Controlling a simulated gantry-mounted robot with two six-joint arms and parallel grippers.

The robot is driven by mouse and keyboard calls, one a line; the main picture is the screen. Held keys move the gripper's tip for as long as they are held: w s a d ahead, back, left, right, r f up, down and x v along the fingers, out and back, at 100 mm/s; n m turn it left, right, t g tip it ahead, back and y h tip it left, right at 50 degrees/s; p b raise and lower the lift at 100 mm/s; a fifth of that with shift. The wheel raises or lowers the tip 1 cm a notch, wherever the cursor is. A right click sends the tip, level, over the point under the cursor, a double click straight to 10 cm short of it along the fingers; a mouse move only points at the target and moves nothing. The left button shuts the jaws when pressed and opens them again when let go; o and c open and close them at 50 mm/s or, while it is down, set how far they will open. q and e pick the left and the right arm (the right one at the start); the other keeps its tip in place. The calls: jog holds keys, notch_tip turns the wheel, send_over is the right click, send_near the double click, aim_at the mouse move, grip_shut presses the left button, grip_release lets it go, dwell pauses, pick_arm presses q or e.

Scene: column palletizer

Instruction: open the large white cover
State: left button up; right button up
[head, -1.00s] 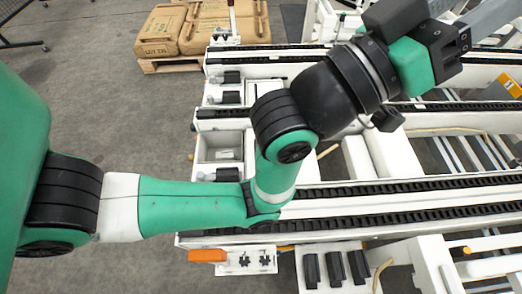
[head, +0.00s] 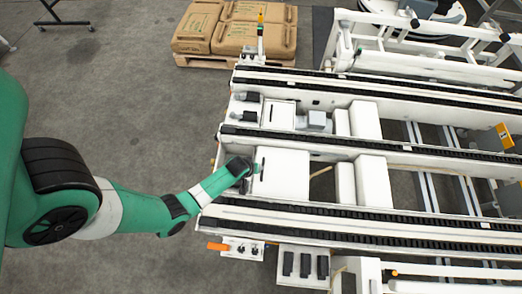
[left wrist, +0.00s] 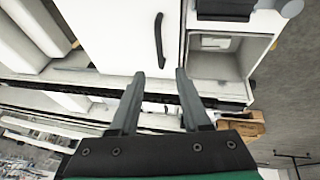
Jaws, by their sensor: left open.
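The large white cover (head: 285,176) lies flat between two black-topped rails near the left end of the conveyor. Its black bar handle (head: 262,165) sits near its left edge. In the left wrist view the cover (left wrist: 112,35) fills the upper middle, with the curved handle (left wrist: 159,40) upright in the picture. My left gripper (left wrist: 157,85) is open and empty, its two fingers apart below the handle and not around it. In the head view my left arm reaches to the cover's left edge, and the fingertips are too small to make out. My right gripper is not in view.
An open recess (left wrist: 213,62) lies beside the cover in the left wrist view. A smaller white cover (head: 278,114) lies farther back. Black-topped rails (head: 350,222) flank the large cover. Stacked brown sacks (head: 240,30) stand on a pallet at the back.

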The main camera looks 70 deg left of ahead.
pick_arm(q)
jog(key=b+x, duration=0.9)
jog(key=x, duration=0.1)
jog(key=shift+f, duration=0.3)
jog(key=shift+w+a+f+b, duration=0.25)
jog(key=shift+f+b, duration=0.05)
jog(key=shift+f, duration=0.1)
jog(key=shift+c, duration=0.2)
grip_shut()
dwell(0.4)
